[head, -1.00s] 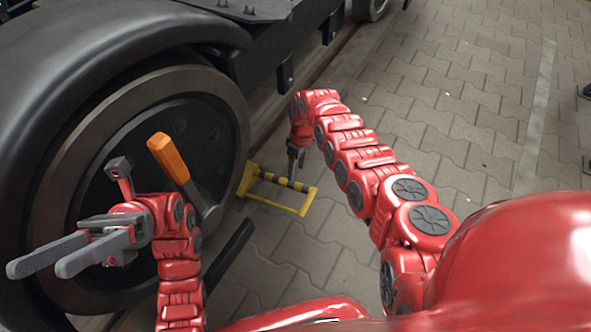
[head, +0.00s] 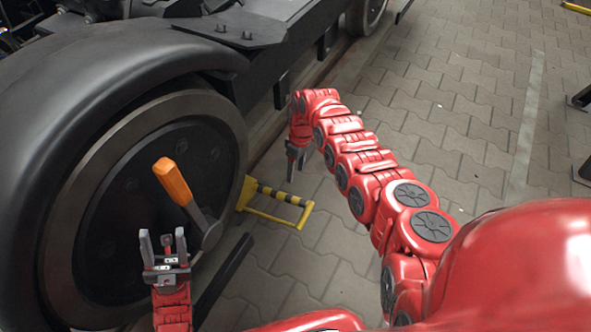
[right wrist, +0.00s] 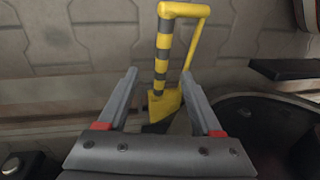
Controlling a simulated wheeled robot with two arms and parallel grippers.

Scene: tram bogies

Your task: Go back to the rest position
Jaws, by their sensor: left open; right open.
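My left gripper (head: 163,246) is open and empty at the lower left of the head view, its fingers pointing up the picture in front of the large wheel (head: 95,215). My right gripper (head: 296,163) hangs at the end of the right arm, above the paving near the yellow-and-black striped frame (head: 288,219). In the right wrist view the right gripper (right wrist: 160,95) is open, with its two fingers apart and nothing visibly held. The yellow frame (right wrist: 163,55) shows beyond and between those fingers; I cannot tell the gap to it.
An orange-handled lever (head: 174,183) sticks out at the wheel, just above my left gripper. The dark bogie frame (head: 240,28) runs along the upper left. A dark bar (head: 222,280) lies by the wheel. The paved floor (head: 450,110) on the right is largely open.

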